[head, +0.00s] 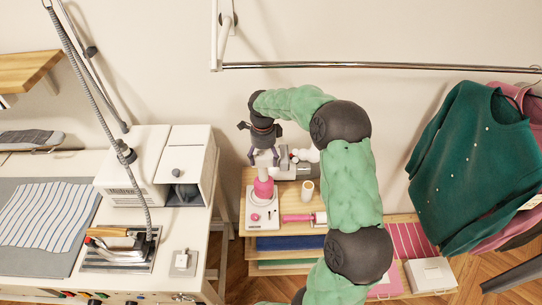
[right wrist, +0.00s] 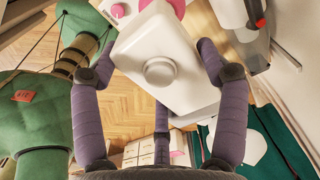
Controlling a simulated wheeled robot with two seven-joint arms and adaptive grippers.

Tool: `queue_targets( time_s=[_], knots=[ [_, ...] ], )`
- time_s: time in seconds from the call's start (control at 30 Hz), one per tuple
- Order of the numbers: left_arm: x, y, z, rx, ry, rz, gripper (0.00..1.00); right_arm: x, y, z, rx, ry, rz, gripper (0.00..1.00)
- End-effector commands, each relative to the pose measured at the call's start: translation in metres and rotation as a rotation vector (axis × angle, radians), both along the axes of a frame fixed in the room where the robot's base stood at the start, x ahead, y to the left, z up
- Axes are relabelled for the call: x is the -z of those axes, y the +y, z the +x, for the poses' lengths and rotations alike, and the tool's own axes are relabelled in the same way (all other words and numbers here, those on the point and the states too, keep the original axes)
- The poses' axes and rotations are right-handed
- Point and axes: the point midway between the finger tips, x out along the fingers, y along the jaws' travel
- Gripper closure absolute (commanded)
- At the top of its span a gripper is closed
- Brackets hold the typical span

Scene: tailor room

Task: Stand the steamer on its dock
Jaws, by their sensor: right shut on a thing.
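The steamer (head: 263,187), with a pink body and a white upper part, is upright under my right gripper (head: 264,156). The gripper comes down from above and is shut on the white upper part. In the right wrist view the steamer's white block (right wrist: 160,70) with a round knob sits between the purple fingers, and a bit of pink shows beyond it. The white dock plate (head: 261,222) lies on the wooden stand, directly below the steamer in the head view. I cannot tell whether the steamer touches it. My left gripper is not in view.
On the wooden stand (head: 284,233), right of the dock, are a pink-handled brush (head: 298,218) and a cream cylinder (head: 307,190). Grey and white items (head: 292,168) sit behind. A worktable with a white machine (head: 135,175) stands left. Garments (head: 470,165) hang right.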

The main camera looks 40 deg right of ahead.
Motion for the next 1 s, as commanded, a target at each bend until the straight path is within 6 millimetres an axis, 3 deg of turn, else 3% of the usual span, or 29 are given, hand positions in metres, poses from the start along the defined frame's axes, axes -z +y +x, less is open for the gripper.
queue_targets(
  time_s=[0.37, 0.63, 1.0],
  knots=[
    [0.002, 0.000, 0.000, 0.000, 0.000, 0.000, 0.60, 0.015, -0.001, 0.016, 0.001, -0.006, -0.003, 0.84],
    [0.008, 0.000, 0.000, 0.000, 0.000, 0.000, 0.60, 0.044, -0.002, 0.016, 0.001, -0.004, -0.003, 0.84],
    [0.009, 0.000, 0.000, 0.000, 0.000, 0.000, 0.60, 0.047, -0.001, 0.016, 0.001, -0.006, -0.004, 0.84]
  ],
)
